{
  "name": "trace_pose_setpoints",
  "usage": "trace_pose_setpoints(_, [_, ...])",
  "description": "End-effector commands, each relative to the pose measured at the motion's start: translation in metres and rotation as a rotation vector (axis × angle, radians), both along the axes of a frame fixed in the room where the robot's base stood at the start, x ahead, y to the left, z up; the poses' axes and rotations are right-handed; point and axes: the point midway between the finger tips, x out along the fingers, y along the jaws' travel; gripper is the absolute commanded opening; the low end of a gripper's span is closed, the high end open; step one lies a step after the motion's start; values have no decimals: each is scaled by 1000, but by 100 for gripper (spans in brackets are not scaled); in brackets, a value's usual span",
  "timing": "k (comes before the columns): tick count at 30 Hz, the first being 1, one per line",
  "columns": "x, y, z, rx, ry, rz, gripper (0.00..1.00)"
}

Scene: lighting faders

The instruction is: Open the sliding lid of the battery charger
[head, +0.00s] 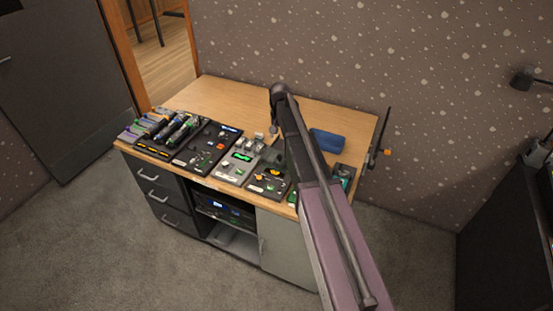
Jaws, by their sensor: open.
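Several small dark and grey devices stand in a row along the front of the wooden desk. No sliding lid can be made out at this size, and I cannot tell for sure which device is the battery charger. A dark unit (157,150) with orange marks and long slanted parts stands at the left. A grey unit (237,166) with a green lit display stands at mid-row. My gripper (274,129) appears small below the arm's upper bend, above the desk behind the grey unit, apart from the devices as far as I can see. It is open. My arm hides part of the row's right end.
A blue case (327,140) lies right of my arm on the wooden desk (225,97). The desk's back left is clear. A black panel (206,147) with knobs stands mid-row. Drawers (163,193) are below. A dark upright part with an orange piece (387,151) is at the right edge.

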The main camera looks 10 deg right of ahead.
Motion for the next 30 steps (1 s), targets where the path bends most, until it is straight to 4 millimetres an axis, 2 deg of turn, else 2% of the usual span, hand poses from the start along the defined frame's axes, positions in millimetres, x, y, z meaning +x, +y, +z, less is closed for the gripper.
trace_pose_setpoints(1, [0, 0, -8, 0, 0, 0, 67])
trace_pose_setpoints(30, [0, -1, -83, 0, 0, -2, 67])
